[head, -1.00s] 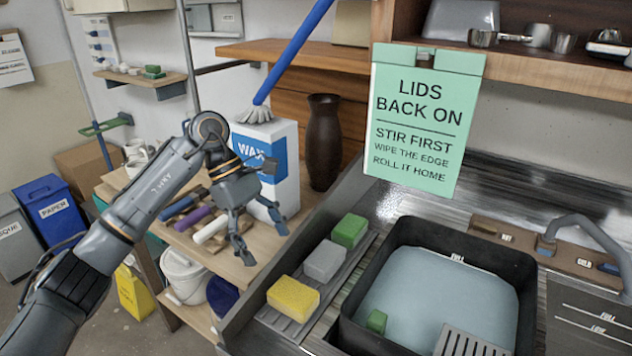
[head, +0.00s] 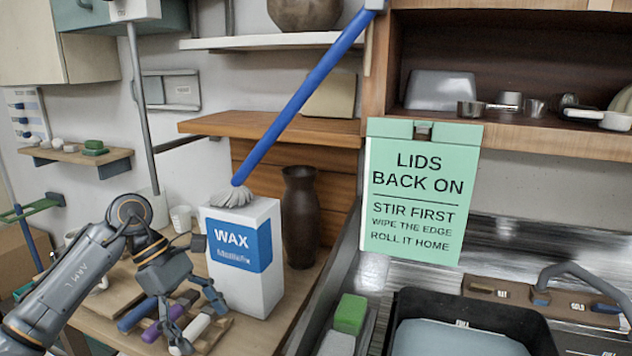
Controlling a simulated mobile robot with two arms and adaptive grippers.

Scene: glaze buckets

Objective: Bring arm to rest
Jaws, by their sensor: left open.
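My left gripper (head: 201,326) is at the lower left of the head view, with its fingers spread and nothing between them. It hangs over the wooden table (head: 245,335), in front of several coloured sticks on a small rack. The white and blue wax box (head: 243,255) stands upright just right of it on the table. My left arm comes in from the lower left corner. My right gripper is not in the view.
A dark vase (head: 300,218) stands behind the box. A mop with a blue handle (head: 305,95) slants above the box. A green sign (head: 422,190) hangs over the sink. A black basin (head: 470,320) and a green sponge (head: 350,313) are at the lower right.

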